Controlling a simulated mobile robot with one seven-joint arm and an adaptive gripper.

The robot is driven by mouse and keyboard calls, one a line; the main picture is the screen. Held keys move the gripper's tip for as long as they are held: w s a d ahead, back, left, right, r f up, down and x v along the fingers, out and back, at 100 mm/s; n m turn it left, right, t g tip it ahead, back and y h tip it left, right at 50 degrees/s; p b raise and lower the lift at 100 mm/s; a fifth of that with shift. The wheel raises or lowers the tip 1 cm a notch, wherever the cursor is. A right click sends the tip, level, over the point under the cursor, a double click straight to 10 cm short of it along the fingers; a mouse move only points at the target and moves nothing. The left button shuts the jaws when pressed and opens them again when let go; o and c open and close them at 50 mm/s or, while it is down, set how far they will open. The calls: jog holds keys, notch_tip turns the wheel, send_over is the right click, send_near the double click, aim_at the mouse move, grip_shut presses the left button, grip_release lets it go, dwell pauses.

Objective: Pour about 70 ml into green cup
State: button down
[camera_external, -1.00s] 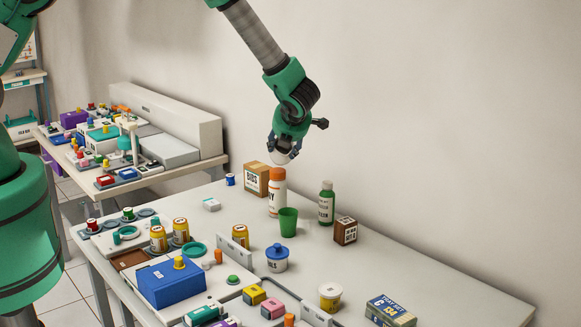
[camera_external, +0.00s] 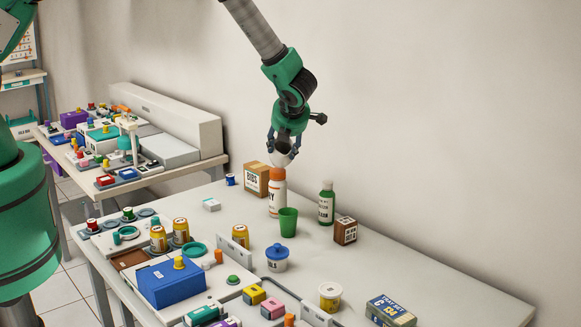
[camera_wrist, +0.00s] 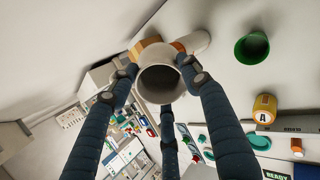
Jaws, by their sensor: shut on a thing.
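My gripper (camera_external: 284,141) is shut on a pale grey-white cup (camera_external: 281,158), held in the air above the orange-capped bottle. In the wrist view, the fingers (camera_wrist: 160,75) surround this cup (camera_wrist: 160,97), and its open mouth faces the camera. I cannot tell how much liquid it holds. The green cup (camera_external: 288,223) stands upright on the table, lower than the held cup and slightly right of it in the external view. It also shows in the wrist view (camera_wrist: 252,48), at the upper right and apart from the held cup.
A white bottle with an orange cap (camera_external: 278,197) stands close behind the green cup. A green bottle (camera_external: 326,205) and a small brown box (camera_external: 345,231) stand to its right. A cardboard box (camera_external: 256,179) is behind left. A blue-lidded jar (camera_external: 277,258) is in front.

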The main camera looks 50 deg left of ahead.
aim_at(281, 147)
jog(key=shift+w+a+h+p, duration=0.1)
jog(key=shift+h+p, duration=0.2)
jog(key=shift+p, duration=0.35)
jog(key=shift+a, duration=0.1)
dwell(1.1)
jog(key=shift+w+a+r+g+h+p, duration=0.2)
jog(key=shift+a+r+g+h+p, duration=0.1)
jog(key=shift+r+p, duration=0.2)
jog(key=shift+w+a+r+h, duration=0.2)
jog(key=shift+a+r+h, duration=0.1)
jog(key=shift+a+h, duration=0.1)
jog(key=shift+w+a+r+g+h, duration=0.1)
jog(key=shift+w+a+g+h, duration=0.2)
jog(key=shift+a+g+h, duration=0.3)
jog(key=shift+w+a+g+h, duration=0.25)
jog(key=shift+a+g+h, duration=0.15)
jog(key=shift+h, duration=0.3)
jog(key=shift+w+a+f+g+h, duration=0.2)
jog(key=shift+w+a+g+h, duration=0.35)
jog(key=shift+h, duration=0.45)
jog(key=shift+a, duration=0.2)
jog(key=shift+d, duration=0.1)
dwell(0.5)
